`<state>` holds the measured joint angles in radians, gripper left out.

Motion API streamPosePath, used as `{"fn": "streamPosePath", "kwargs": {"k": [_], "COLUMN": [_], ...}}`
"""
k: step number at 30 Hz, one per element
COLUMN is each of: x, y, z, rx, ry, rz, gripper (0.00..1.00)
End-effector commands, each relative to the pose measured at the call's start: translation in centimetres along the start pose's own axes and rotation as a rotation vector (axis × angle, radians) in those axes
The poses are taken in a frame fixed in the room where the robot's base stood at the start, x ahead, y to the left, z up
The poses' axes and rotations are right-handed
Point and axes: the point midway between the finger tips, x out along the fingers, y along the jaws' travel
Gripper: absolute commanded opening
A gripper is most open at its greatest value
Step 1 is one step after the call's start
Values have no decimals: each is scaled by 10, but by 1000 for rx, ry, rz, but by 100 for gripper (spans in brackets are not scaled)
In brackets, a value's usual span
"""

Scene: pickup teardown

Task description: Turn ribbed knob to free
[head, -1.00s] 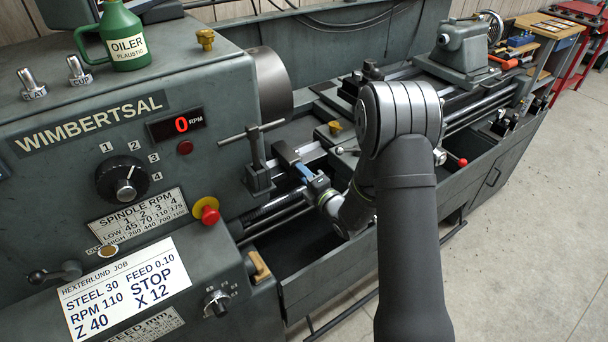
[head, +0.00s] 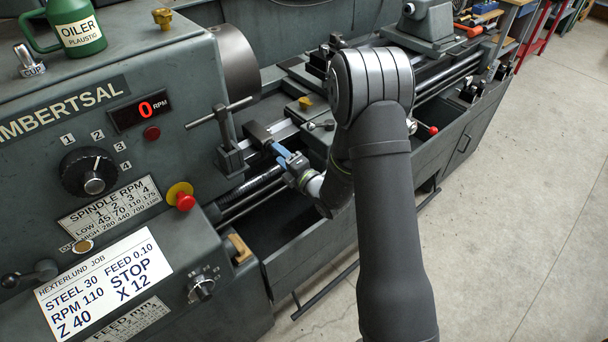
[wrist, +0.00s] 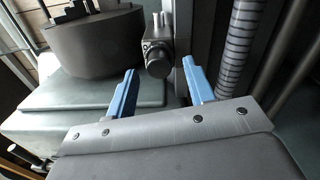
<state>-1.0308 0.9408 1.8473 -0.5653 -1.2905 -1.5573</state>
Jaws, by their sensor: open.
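A dark grey block carries a short round knob (wrist: 158,64) in the wrist view, just beyond and between my blue fingertips. Ribs on the knob are too small to make out. My gripper (wrist: 159,72) is open, with one finger on each side of the knob's line and nothing held. A gap shows between the fingers and the knob; I cannot tell contact in depth. In the head view my gripper (head: 279,152) is beside the clamp post (head: 229,140) with a T-bar handle, at the lathe bed. The knob cannot be made out clearly there.
The headstock (head: 190,70) with its chuck (head: 236,62) stands left of my gripper. A spiral-grooved screw (wrist: 240,45) runs at right in the wrist view. A red emergency button (head: 185,201) and an oiler (head: 76,28) are on the lathe. Floor at right is clear.

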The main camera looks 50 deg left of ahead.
Motion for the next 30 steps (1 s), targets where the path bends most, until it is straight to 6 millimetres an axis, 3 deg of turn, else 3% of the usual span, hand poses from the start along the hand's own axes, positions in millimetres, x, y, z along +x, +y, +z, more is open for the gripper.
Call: {"fn": "streamPosePath", "kwargs": {"k": [15,21,30], "x": [-123,-146,-153], "y": [0,0,0], "z": [1,0,0], "rx": [2,0,0], "ry": [-4,-2,-1], "rz": [-2,-1,1], "gripper": [49,49,49]}}
